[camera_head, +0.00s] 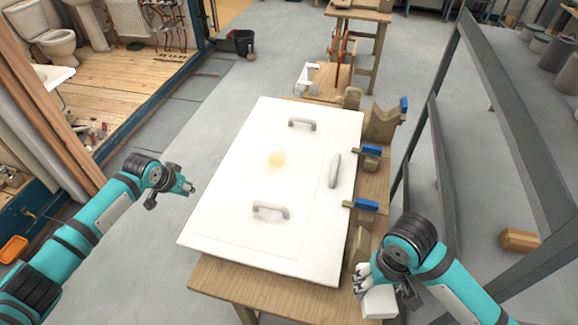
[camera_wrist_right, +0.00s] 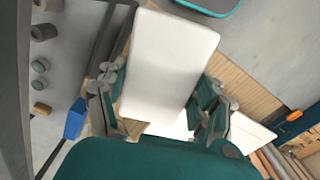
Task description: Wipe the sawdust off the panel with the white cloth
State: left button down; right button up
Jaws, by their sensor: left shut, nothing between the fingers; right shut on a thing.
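The white panel (camera_head: 225,215) lies flat on a wooden table, with a small yellowish patch of sawdust (camera_head: 276,160) near its middle. My right gripper (camera_head: 384,288) is shut on the white cloth (camera_head: 379,303), beside the panel's near right corner and apart from the panel. In the right wrist view the cloth (camera_wrist_right: 170,60) looks like a folded pad between the fingers (camera_wrist_right: 158,100). My left gripper (camera_head: 188,188) is shut and empty, in the air left of the panel.
Two grey handles (camera_head: 302,123) (camera_head: 270,209) and a grey bar (camera_head: 335,170) stand up from the panel. Blue-ended clamps (camera_head: 367,205) line the table's right edge. A dark metal rack (camera_head: 445,190) stands at the right. Floor left of the table is clear.

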pick_arm(q)
jog(key=a+r, duration=0.1)
jog(key=b, duration=0.5)
send_over(198, 207)
jog(key=s, duration=0.2)
jog(key=f, duration=0.5)
jog(key=shift+a, duration=0.25)
jog(key=shift+r, duration=0.1)
pick_arm(e)
notch_tip(198, 207, down, 5)
pick_arm(q)
jog(key=shift+s, duration=0.1)
jog(key=shift+f+b, duration=1.6)
jog(key=shift+f, duration=1.4)
pick_arm(e)
jog(key=shift+f, duration=1.55)
pick_arm(q)
jog(key=shift+r, duration=0.1)
pick_arm(e)
jog(key=shift+r, duration=0.1)
notch_tip(198, 207, up, 6)
jog(key=p, duration=0.6)
jog(key=shift+r, duration=0.1)
pick_arm(q)
notch_tip(198, 207, up, 6)
jog(key=shift+f, duration=0.1)
